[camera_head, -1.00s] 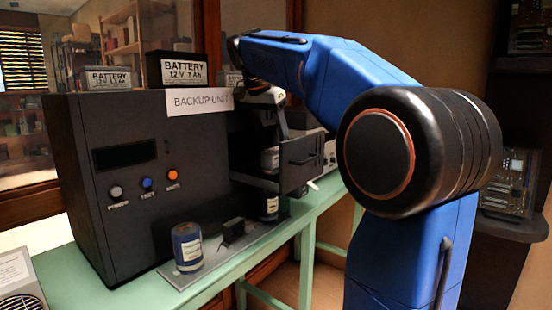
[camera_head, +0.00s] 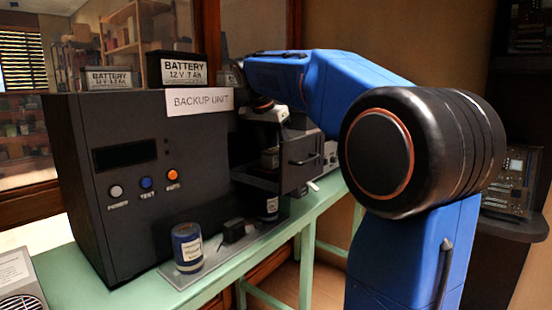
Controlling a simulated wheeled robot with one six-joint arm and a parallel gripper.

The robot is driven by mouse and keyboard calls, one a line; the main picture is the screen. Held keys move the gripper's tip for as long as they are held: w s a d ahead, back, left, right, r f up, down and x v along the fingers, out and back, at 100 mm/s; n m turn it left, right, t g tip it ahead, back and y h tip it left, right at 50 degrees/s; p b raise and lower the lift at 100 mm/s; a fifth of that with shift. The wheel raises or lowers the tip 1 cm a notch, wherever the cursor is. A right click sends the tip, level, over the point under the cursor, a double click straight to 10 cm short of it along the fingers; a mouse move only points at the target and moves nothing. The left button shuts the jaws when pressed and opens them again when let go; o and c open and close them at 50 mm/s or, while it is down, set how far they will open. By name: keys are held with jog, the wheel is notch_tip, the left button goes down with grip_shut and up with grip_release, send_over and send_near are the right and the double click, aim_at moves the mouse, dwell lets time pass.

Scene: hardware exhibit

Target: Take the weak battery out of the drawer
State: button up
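The drawer (camera_head: 299,166) is open at the right side of the dark cabinet labelled BACKUP UNIT (camera_head: 95,215). A small battery-like cylinder (camera_head: 270,160) shows inside it, partly hidden and dark. My gripper (camera_head: 268,143) points down into the drawer, right above or around this cylinder. The fingers are small and dark, so I cannot tell whether they touch it. A blue cylindrical battery with a white label (camera_head: 187,246) stands on the grey tray (camera_head: 182,276) in front of the cabinet. Another labelled cylinder (camera_head: 270,207) stands below the drawer. No marking tells which is weak.
A small black holder (camera_head: 233,231) sits on the tray between the two cylinders. Two boxes marked BATTERY, a larger one (camera_head: 177,70) and a smaller one (camera_head: 112,78), stand on the cabinet. The green bench (camera_head: 70,275) has clear room at its front left.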

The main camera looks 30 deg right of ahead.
jog(key=shift+f, duration=0.2)
dwell(0.4)
grip_shut()
